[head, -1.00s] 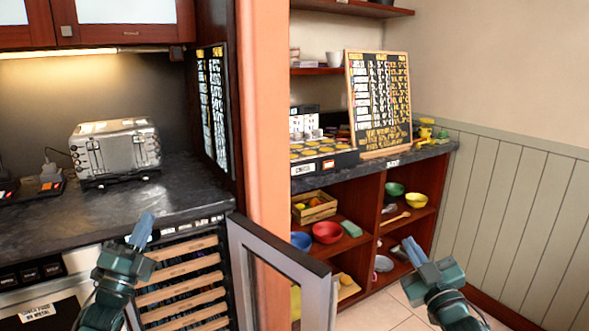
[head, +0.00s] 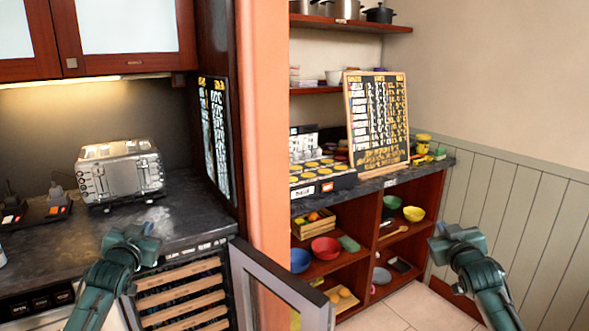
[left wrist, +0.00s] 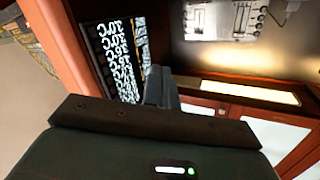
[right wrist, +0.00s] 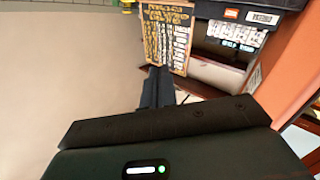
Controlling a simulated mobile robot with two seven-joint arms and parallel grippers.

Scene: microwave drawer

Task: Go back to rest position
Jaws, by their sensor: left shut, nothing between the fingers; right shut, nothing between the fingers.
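My left gripper (head: 138,240) is raised in front of the dark counter, below the silver toaster in the head view. In the left wrist view its fingers (left wrist: 160,88) are together and hold nothing. My right gripper (head: 457,236) is raised in free air at the right, in front of the panelled wall. In the right wrist view its fingers (right wrist: 158,88) are together and empty.
A glass door (head: 285,290) of the slatted cooler (head: 185,295) stands open between my arms. An orange pillar (head: 262,130) rises behind it. A silver toaster (head: 120,172) sits on the counter (head: 190,215). Shelves with bowls (head: 326,248) and a menu board (head: 377,122) stand beyond.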

